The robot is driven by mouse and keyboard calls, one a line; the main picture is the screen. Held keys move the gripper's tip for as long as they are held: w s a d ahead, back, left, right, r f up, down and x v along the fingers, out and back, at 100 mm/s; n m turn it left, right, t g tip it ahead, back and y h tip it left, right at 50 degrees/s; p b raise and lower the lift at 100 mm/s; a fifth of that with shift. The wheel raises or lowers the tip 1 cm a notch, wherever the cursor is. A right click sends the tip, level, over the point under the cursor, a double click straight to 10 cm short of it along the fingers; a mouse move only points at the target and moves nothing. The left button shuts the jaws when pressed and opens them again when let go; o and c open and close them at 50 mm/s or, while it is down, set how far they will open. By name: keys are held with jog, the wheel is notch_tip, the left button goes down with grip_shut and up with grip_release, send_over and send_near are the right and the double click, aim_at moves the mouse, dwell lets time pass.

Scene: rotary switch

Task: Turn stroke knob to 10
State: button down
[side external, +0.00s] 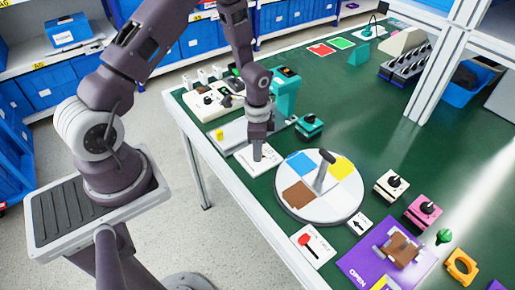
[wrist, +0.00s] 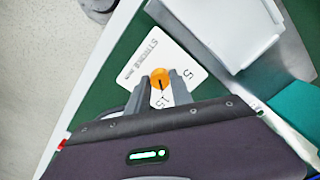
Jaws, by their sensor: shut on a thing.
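The stroke panel (wrist: 140,62) is a white card printed STROKE, with a 5 and a 15 visible beside the knob. In the side view the same white panel (side external: 268,167) lies on the green table near its edge. An orange round knob (wrist: 160,77) with a dark line on it stands on the panel. My gripper (wrist: 163,84) points down at the panel, its two fingers shut on the knob. In the side view my gripper (side external: 257,156) covers the knob. The 10 mark is not visible, and the knob's exact setting cannot be told.
A white turntable (side external: 340,206) with coloured squares and an upright handle stands right of the panel. A grey plate (side external: 229,134) and a teal machine (side external: 286,95) stand behind.

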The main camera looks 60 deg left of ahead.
jog(key=n, duration=0.4)
jog(key=shift+n, duration=1.5)
jog(key=c, duration=1.1)
grip_release()
notch_tip(320, 180, up, 7)
jog(key=shift+r, duration=0.1)
